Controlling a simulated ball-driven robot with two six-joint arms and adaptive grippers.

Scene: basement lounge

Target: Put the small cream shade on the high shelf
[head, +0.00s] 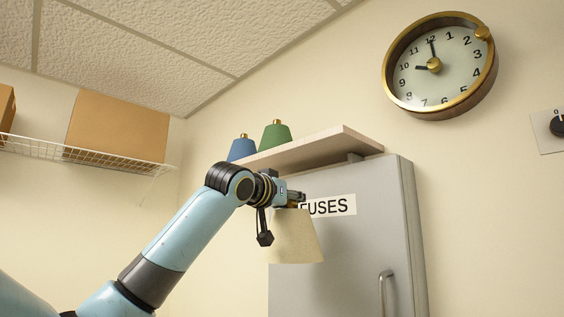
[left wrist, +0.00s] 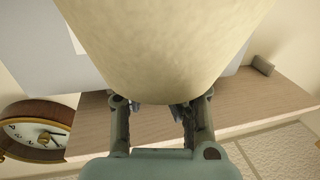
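The small cream shade (head: 296,238) hangs upright below my left gripper (head: 293,198), in front of the grey cabinet. My left gripper is shut on the top of the shade; the fingers hide the part they grip. The left wrist view shows the shade (left wrist: 165,45) large at the top, with the finger links of my left gripper (left wrist: 160,106) at its narrow end. The high shelf (head: 318,149), a pale wooden board, is above the gripper and apart from the shade. It also shows in the left wrist view (left wrist: 240,112). My right gripper is not in view.
A blue shade (head: 241,149) and a green shade (head: 275,137) stand on the shelf's left part; its right part looks clear. The cabinet (head: 376,220) with a FUSES label is below. A clock (head: 440,66) hangs at the upper right. A wire rack (head: 90,155) holds cardboard boxes.

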